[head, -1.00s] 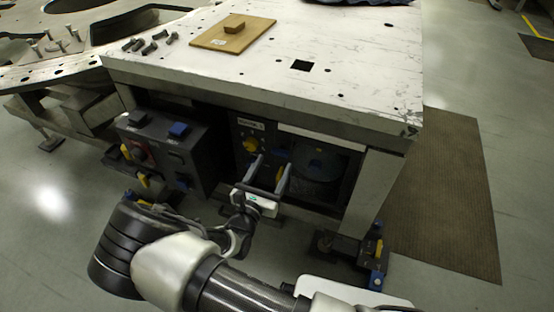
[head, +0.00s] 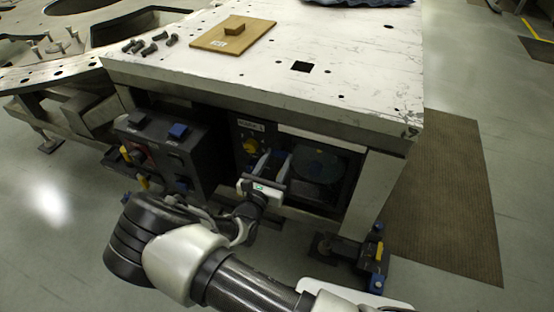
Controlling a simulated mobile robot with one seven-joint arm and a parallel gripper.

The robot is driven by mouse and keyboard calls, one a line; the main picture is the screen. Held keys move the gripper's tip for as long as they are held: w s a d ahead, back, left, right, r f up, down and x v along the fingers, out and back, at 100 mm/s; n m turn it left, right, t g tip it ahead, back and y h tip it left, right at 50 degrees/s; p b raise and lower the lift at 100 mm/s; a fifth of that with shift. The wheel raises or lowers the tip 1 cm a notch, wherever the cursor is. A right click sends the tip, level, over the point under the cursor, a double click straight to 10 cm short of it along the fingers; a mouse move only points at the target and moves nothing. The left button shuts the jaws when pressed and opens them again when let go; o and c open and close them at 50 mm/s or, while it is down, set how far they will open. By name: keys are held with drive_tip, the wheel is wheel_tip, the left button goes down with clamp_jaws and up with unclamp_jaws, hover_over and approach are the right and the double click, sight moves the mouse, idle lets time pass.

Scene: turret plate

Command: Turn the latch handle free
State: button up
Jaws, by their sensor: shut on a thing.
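My gripper (head: 272,160) is at the front of the dark compartment under the white plate. Its two fingers reach in toward the right part of the panel and are shut on the latch handle. The handle itself is hidden by the fingers and gripper body, so I cannot see its angle. A round yellow knob (head: 250,146) is on the panel just left of the fingers. A dark window or door (head: 318,166) with a rounded shape behind it is to the right of the gripper.
A dark control box (head: 160,150) with blue and yellow parts stands left of the gripper. The white table (head: 350,80) overhangs the panel and carries a wooden board (head: 215,42) and several bolts (head: 145,45). A table leg (head: 372,195) stands on the right.

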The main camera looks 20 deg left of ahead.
drive_tip(key=shift+m, duration=0.3)
drive_tip(key=m+p, duration=0.1)
drive_tip(key=m, duration=0.2)
drive_tip(key=shift+m+p, duration=0.3)
drive_tip(key=shift+m, duration=0.1)
drive_tip(key=m, duration=0.4)
drive_tip(key=shift+d+p, duration=0.1)
drive_tip(key=shift+p, duration=0.2)
drive_tip(key=m, duration=0.5)
drive_tip(key=shift+f+m+b, duration=0.1)
drive_tip(key=shift+m+b, duration=0.2)
drive_tip(key=shift+m, duration=1.9)
drive_tip(key=o, duration=1)
drive_tip(key=shift+o, duration=0.2)
drive_tip(key=shift+s, duration=0.1)
